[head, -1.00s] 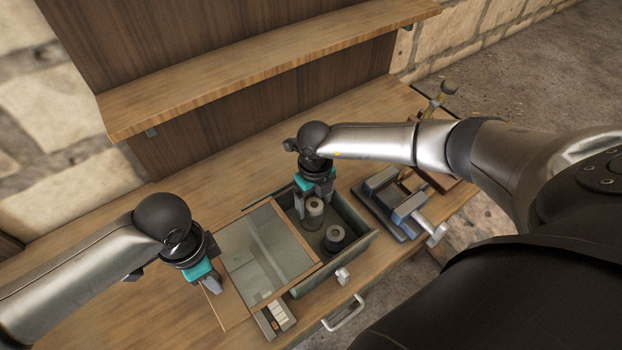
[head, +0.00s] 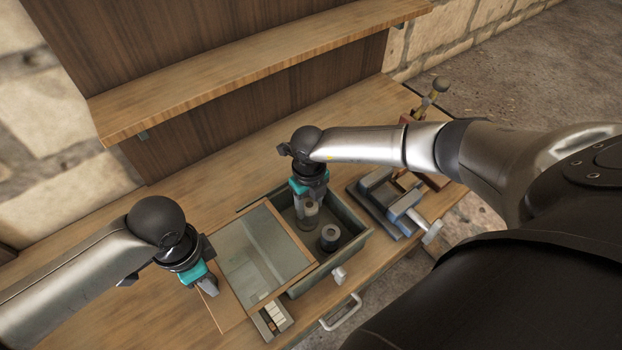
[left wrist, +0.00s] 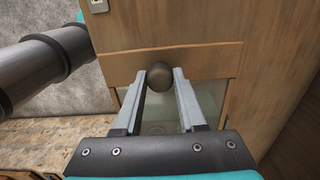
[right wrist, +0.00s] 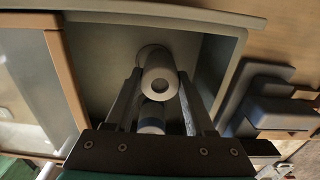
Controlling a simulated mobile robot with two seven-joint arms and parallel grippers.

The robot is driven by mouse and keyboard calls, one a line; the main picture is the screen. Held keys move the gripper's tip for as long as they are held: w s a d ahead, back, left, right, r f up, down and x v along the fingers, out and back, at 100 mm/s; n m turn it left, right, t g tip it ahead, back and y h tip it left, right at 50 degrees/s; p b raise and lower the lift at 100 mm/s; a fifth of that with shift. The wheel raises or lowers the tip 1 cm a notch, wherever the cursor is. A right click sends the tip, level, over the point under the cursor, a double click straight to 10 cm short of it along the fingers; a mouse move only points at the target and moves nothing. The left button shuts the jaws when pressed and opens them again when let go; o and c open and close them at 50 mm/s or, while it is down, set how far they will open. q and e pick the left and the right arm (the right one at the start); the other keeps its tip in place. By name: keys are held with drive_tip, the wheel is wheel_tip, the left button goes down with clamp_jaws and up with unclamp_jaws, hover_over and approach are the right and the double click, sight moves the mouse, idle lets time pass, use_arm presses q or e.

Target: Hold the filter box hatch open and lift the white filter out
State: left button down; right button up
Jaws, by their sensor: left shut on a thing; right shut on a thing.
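The filter box (head: 357,243) is an open-topped grey-green bin on the bench. Its hatch (head: 262,255), a glass pane in a wooden frame, lies left of the opening. My left gripper (head: 212,290) is shut on the hatch's dark round knob (left wrist: 161,75). The white filter (right wrist: 160,72), a pale cylinder with a hole in its top, stands in the box and appears to touch its floor. My right gripper (right wrist: 160,80) reaches down into the box, shut on this filter, which its fingers partly hide in the head view.
A grey-blue vise (head: 395,205) stands right of the box. A small box with white keys (head: 272,318) sits at the front, below the hatch. A wooden shelf (head: 260,75) spans the back. The bench behind the box is clear.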

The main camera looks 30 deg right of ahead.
sight(309, 204)
use_arm(q)
drive_tip(key=shift+a, duration=0.15)
use_arm(e)
drive_tip(key=shift+r, duration=6.35)
drive_tip(key=shift+c, duration=0.3)
